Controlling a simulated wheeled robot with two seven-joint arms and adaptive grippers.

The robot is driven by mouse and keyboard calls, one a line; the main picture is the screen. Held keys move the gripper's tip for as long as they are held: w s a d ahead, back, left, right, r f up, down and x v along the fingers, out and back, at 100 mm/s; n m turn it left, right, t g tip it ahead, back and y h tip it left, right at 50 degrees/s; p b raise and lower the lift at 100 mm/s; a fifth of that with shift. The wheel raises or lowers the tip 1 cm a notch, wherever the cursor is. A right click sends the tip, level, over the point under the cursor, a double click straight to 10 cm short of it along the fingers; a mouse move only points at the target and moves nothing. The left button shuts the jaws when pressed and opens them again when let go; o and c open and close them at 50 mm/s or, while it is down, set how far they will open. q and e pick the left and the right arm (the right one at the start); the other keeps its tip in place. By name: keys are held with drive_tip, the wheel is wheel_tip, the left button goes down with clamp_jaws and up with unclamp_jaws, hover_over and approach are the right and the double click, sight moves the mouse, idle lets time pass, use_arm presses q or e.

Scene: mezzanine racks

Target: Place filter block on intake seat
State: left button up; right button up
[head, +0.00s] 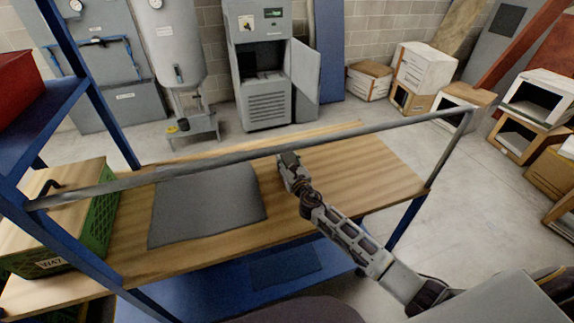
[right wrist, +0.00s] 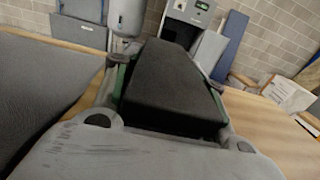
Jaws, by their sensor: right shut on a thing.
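The filter block is a dark, long block (right wrist: 172,85) in the right wrist view, held between the two fingers of my right gripper (right wrist: 170,92). In the head view my right gripper (head: 288,163) is over the wooden bench, close to the grey rail, and largely hides the block. A grey cabinet machine (head: 262,100) stands against the back wall with its door open and a dark recess inside. I cannot tell for sure where the intake seat is. My left gripper is not in view.
The wooden bench (head: 380,175) carries a dark grey mat (head: 207,205); a grey rail (head: 360,131) crosses above it. A green crate (head: 95,220) and blue rack posts stand at left. Several boxes (head: 425,70) are on the floor at right. Bench right of the gripper is clear.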

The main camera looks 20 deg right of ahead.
drive_tip(key=shift+f, duration=0.8)
drive_tip(key=shift+f+b, duration=0.15)
drive_tip(key=shift+b, duration=0.2)
drive_tip(key=o, duration=1.2)
drive_tip(key=shift+r, duration=0.2)
drive_tip(key=shift+s+f, duration=0.1)
drive_tip(key=shift+s, duration=0.45)
drive_tip(key=shift+s+d, duration=0.2)
drive_tip(key=shift+s, duration=5.25)
